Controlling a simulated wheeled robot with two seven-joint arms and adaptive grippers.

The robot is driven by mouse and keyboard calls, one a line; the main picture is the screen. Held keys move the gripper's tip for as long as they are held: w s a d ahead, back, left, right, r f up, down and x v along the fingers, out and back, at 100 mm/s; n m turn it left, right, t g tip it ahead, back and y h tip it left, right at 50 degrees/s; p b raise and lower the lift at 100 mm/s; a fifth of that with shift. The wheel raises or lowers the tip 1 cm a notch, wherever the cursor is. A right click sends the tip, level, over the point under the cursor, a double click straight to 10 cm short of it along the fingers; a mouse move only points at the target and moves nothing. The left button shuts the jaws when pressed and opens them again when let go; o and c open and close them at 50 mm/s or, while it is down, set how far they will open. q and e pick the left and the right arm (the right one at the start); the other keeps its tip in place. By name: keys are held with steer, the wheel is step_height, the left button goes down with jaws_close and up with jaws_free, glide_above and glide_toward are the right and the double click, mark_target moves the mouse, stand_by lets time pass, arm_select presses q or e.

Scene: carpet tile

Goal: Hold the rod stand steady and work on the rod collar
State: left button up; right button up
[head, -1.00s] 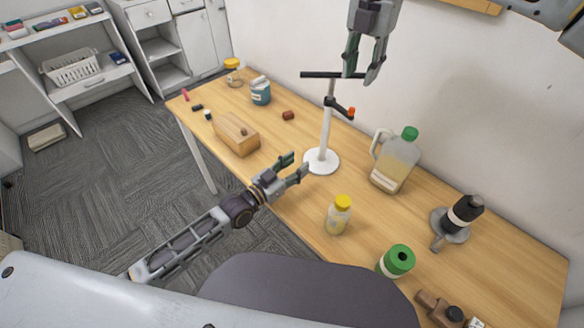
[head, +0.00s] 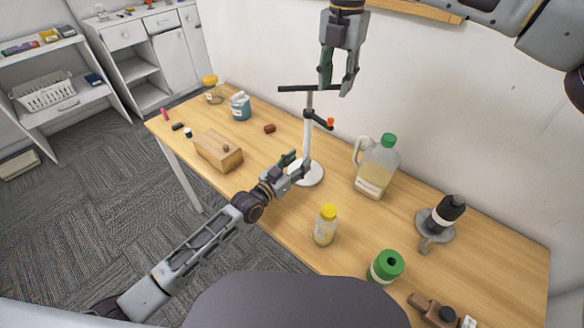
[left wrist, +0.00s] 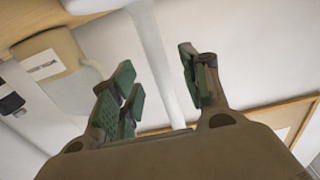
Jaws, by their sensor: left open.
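The rod stand has a white round base (head: 312,176) on the table and an upright white rod (head: 307,139). A dark crossbar (head: 296,88) sits at its top. The dark rod collar (head: 312,115) with an orange-red knob (head: 330,122) is below the crossbar. My left gripper (head: 297,165) is open at the lower rod, just above the base. In the left wrist view, the rod (left wrist: 163,55) runs between its green-padded fingers, with gaps visible. My right gripper (head: 337,85) points down, open and empty, above the collar and by the crossbar's right end.
A jug (head: 377,168) with a green cap stands right of the stand. A wooden box (head: 217,152) is to the left.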

mark_target(304, 157)
arm_select(q)
steer(key=shift+x, duration=1.7)
steer(key=shift+c, duration=0.4)
jaws_close()
